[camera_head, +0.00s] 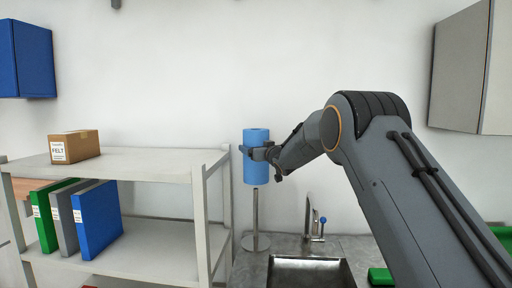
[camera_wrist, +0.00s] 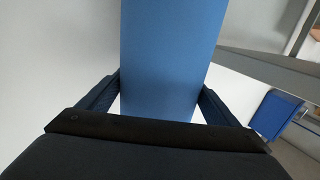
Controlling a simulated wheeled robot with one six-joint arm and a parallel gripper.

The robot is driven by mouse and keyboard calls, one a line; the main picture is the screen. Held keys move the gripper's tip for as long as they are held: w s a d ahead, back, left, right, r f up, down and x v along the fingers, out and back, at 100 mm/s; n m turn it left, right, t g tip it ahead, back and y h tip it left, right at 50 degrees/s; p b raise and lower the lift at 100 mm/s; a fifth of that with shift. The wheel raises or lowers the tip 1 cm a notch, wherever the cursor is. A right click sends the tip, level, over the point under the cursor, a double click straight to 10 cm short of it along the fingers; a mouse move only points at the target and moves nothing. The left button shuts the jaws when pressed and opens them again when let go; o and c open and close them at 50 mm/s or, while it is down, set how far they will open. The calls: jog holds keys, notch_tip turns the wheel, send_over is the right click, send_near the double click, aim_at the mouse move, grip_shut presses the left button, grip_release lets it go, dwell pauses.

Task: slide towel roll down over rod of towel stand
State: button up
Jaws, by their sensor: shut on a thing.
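The blue towel roll (camera_head: 257,172) stands upright in the head view, held by my gripper (camera_head: 258,152) at its upper part. In the wrist view the towel roll (camera_wrist: 168,55) fills the middle, between the fingers of my gripper (camera_wrist: 158,90). The towel stand (camera_head: 256,215) is a metal rod on a round base on the counter. Its rod shows below the roll and appears in line with it.
A shelf unit (camera_head: 150,160) stands close left of the roll, with a cardboard box (camera_head: 74,146) on top and several binders (camera_head: 97,220) below. A sink (camera_head: 310,272) and faucet (camera_head: 316,228) are to the right of the stand. A wall is behind.

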jog(key=b, duration=0.3)
send_over(257, 192)
jog(key=w, duration=0.1)
jog(key=shift+a+f, duration=0.15)
jog(key=shift+f, duration=2.15)
jog(key=shift+a+f, duration=0.1)
jog(key=shift+f, duration=2.2)
jog(key=shift+f+b, duration=3.1)
jog(key=shift+f, duration=1.8)
jog(key=o, duration=1.2)
jog(key=shift+f, duration=0.1)
jog(key=shift+s, duration=0.1)
jog(key=b+v, duration=0.2)
jog(key=v, duration=0.5)
jog(key=shift+s+d, duration=0.15)
jog(key=shift+s, duration=0.1)
jog(key=shift+d, duration=0.1)
